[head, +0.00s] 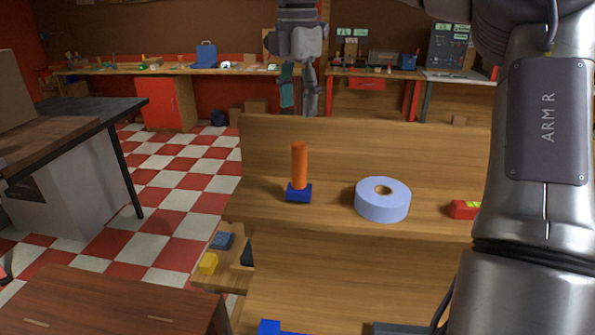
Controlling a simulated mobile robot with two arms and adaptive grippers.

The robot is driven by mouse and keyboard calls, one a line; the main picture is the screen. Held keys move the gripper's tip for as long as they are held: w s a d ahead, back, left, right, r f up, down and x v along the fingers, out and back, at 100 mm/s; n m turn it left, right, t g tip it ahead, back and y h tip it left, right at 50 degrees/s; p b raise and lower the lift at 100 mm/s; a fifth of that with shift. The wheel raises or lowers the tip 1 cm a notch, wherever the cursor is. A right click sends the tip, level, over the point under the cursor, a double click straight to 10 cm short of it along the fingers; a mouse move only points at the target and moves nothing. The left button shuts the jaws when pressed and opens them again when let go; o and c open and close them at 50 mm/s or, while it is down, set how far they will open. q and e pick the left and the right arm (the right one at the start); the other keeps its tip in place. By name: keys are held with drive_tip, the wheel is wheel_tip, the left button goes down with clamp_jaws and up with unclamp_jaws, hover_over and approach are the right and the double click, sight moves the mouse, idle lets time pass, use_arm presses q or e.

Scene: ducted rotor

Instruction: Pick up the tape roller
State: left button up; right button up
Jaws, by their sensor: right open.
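The tape roller appears to be the pale blue ring-shaped roll (382,206), which lies flat on the wooden shelf with its brown core facing up. My right gripper (299,100) hangs from the top centre with its fingers pointing down, apart and empty. It shows above and to the left of the roll, in front of the shelf's back board, and does not touch the roll. A teal part shows at its left finger. My left gripper is not in view.
An orange handle on a blue block (299,193) stands upright left of the roll. A red and yellow item (464,209) lies to the right, partly behind my right arm. The shelf's back board (400,150) rises behind them. A dark table (85,115) stands at left.

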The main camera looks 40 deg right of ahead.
drive_tip(key=p, duration=0.1)
hover_over(300, 160)
drive_tip(key=w+d, duration=0.1)
drive_tip(key=w, duration=0.1)
drive_tip(key=f, duration=0.5)
drive_tip(key=shift+s+d+f, duration=0.1)
drive_tip(key=shift+s+f, duration=0.15)
drive_tip(key=shift+f, duration=0.15)
drive_tip(key=shift+w+f, duration=0.15)
drive_tip(key=shift+f, duration=0.25)
drive_tip(key=shift+d+f, duration=0.1)
drive_tip(key=shift+f, duration=0.15)
drive_tip(key=f+p, duration=0.1)
drive_tip(key=f, duration=0.1)
drive_tip(key=f+p, duration=0.2)
drive_tip(key=shift+s+a, duration=0.2)
drive_tip(key=shift+s, duration=0.2)
drive_tip(key=shift+f, duration=0.3)
drive_tip(key=shift+w+f, duration=0.15)
clamp_jaws()
